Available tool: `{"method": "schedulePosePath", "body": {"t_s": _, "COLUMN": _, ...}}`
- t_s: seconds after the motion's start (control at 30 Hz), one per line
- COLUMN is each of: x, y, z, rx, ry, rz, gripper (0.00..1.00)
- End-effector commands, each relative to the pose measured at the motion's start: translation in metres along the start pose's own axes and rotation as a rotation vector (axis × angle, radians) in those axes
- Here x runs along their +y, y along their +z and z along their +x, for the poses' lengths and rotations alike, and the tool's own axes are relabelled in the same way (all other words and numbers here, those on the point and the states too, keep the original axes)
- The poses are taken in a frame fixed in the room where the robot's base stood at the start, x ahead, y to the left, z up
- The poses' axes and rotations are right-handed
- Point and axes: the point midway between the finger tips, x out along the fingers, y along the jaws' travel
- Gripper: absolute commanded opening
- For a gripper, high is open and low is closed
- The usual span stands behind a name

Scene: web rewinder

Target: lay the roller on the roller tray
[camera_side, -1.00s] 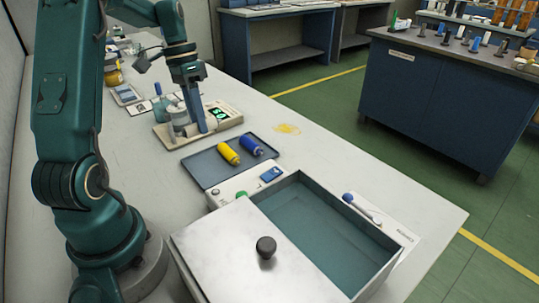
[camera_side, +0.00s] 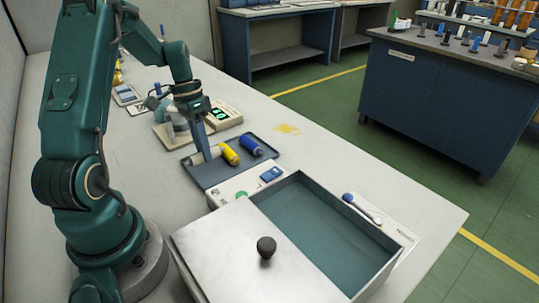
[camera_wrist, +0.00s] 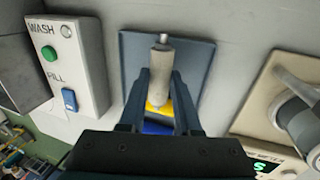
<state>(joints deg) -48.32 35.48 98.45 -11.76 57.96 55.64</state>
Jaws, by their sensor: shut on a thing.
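My gripper (camera_side: 203,157) is shut on a pale beige roller (camera_side: 194,159), over the left part of the dark blue-grey roller tray (camera_side: 214,179). In the wrist view, the roller (camera_wrist: 161,66) lies between my fingers (camera_wrist: 160,84), its narrow metal end pointing up the picture, with the tray (camera_wrist: 199,62) behind it. I cannot tell whether the roller touches the tray. A yellow roller (camera_side: 230,154) and a blue roller (camera_side: 251,147) lie on the tray, just right of my gripper. In the wrist view both are partly hidden by my gripper.
A white panel with WASH and FILL buttons (camera_wrist: 78,60) stands beside the tray. Nearer the camera is a large open tank (camera_side: 325,230), partly covered by a metal lid (camera_side: 230,265) with a black knob.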

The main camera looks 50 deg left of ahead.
Motion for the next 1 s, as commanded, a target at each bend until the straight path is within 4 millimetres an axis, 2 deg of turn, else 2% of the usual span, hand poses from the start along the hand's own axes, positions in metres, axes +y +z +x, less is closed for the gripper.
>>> {"method": "schedulePosePath", "body": {"t_s": 0.23, "x": -0.002, "y": 0.0, "z": 0.007, "rx": 0.0, "ry": 0.001, "rz": 0.0, "gripper": 0.0}}
{"method": "schedulePosePath", "body": {"t_s": 0.27, "x": -0.002, "y": 0.0, "z": 0.007, "rx": 0.0, "ry": 0.0, "rz": 0.0, "gripper": 0.43}}
{"method": "schedulePosePath", "body": {"t_s": 0.3, "x": -0.002, "y": 0.0, "z": 0.006, "rx": 0.0, "ry": 0.0, "rz": 0.0, "gripper": 0.58}}
{"method": "schedulePosePath", "body": {"t_s": 0.33, "x": -0.002, "y": 0.0, "z": 0.006, "rx": 0.0, "ry": 0.0, "rz": 0.0, "gripper": 0.62}}
{"method": "schedulePosePath", "body": {"t_s": 0.73, "x": -0.001, "y": 0.0, "z": 0.0, "rx": 0.002, "ry": -0.002, "rz": 0.0, "gripper": 0.62}}
{"method": "schedulePosePath", "body": {"t_s": 0.87, "x": 0.0, "y": -0.001, "z": -0.018, "rx": 0.005, "ry": -0.005, "rz": -0.001, "gripper": 0.62}}
{"method": "schedulePosePath", "body": {"t_s": 1.0, "x": -0.001, "y": -0.001, "z": -0.048, "rx": 0.006, "ry": -0.006, "rz": 0.0, "gripper": 0.62}}
